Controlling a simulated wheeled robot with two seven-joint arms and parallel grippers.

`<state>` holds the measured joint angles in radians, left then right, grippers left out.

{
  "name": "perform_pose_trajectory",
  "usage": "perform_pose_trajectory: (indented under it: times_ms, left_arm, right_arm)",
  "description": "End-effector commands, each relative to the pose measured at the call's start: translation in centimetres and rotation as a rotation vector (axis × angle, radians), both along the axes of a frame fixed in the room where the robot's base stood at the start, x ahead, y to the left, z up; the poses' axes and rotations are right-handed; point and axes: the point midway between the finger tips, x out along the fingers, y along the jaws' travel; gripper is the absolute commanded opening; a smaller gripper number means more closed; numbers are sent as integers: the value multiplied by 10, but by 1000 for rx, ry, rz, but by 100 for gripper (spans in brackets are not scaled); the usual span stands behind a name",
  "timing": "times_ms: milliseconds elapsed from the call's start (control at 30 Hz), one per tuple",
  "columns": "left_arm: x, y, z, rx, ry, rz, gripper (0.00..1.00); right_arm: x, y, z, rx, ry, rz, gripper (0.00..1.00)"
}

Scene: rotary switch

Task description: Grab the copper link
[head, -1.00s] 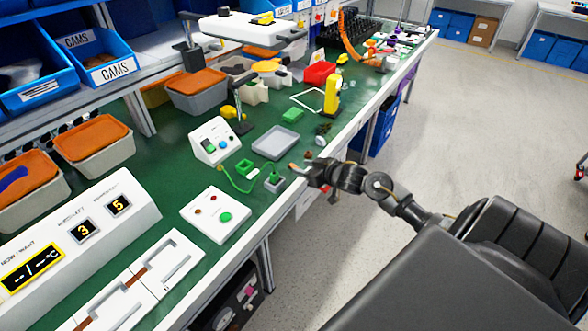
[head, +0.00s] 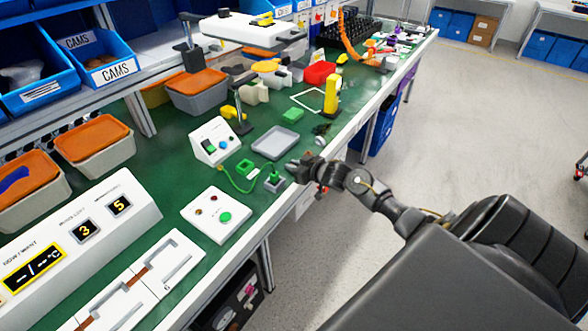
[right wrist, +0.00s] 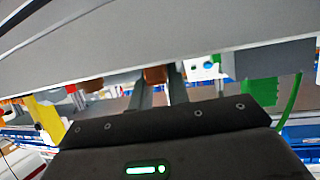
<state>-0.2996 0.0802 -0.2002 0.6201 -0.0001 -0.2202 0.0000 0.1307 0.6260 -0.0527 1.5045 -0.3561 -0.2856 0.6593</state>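My right gripper (head: 296,165) is at the front edge of the green workbench, just behind the small green-knobbed grey block. In the right wrist view its two fingers (right wrist: 161,90) stand apart. A copper-brown piece (right wrist: 156,75), which looks like the copper link, shows between and beyond the fingertips. I cannot tell whether the fingers touch it. In the head view the gripper hides this piece. My left gripper is in neither view.
A grey tray (head: 276,143) and the green-knobbed block (head: 275,181) are close to the gripper. A white panel with a green button (head: 217,214) lies nearer. A yellow upright device (head: 332,94) stands farther back. White fixtures with copper-coloured strips (head: 141,273) are at lower left.

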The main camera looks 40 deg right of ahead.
Motion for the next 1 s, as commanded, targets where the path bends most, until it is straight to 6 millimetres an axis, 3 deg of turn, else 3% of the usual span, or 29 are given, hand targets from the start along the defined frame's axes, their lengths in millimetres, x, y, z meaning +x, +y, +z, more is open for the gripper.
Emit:
perform_pose_trajectory:
  times_ms: [133, 567, 700, 1000]
  left_arm:
    - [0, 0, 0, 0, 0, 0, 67]
    - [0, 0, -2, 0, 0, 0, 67]
    - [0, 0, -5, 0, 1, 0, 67]
    - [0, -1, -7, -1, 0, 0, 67]
  right_arm:
    - [0, 0, 0, 0, 0, 0, 0]
    - [0, 0, 9, -1, -3, 2, 0]
    - [0, 0, 32, -4, -5, 2, 0]
    - [-33, -52, 94, -7, 2, -1, 0]
